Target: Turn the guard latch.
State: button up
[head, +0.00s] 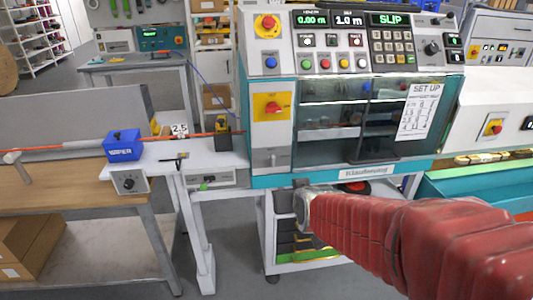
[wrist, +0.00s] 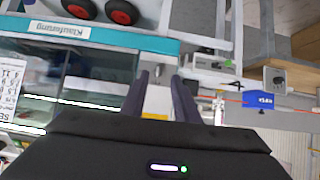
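The cable machine has a teal-edged front with a see-through guard window (head: 350,120). On the white panel left of the window sits a red rotary switch on a yellow plate (head: 272,107). Below it is a small grey latch-like handle (head: 272,158); I cannot tell for sure that it is the guard latch. My gripper (head: 299,184) is in front of the machine's lower edge, below and right of that handle. In the wrist view, turned upside down, my two dark fingers (wrist: 160,78) stand apart with nothing between them. Part of the yellow plate (wrist: 155,117) shows behind them.
A blue box (head: 122,146) with an orange cable stands on the bench to the left. A white cart (head: 325,262) is under the machine, behind my forearm. A "SET UP" sheet (head: 417,110) hangs on the window. The display (head: 388,20) reads SLIP.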

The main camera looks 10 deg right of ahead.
aim_at(273, 161)
jog(key=w+f+t, duration=0.6)
jog(key=w+f, duration=0.2)
jog(key=w, duration=0.3)
jog(key=shift+w+f+t, duration=0.25)
jog(key=shift+f+t, duration=0.05)
jog(key=shift+t, duration=0.1)
jog(key=w, duration=1.3)
jog(key=shift+w, duration=0.4)
jog(key=shift+c, duration=0.4)
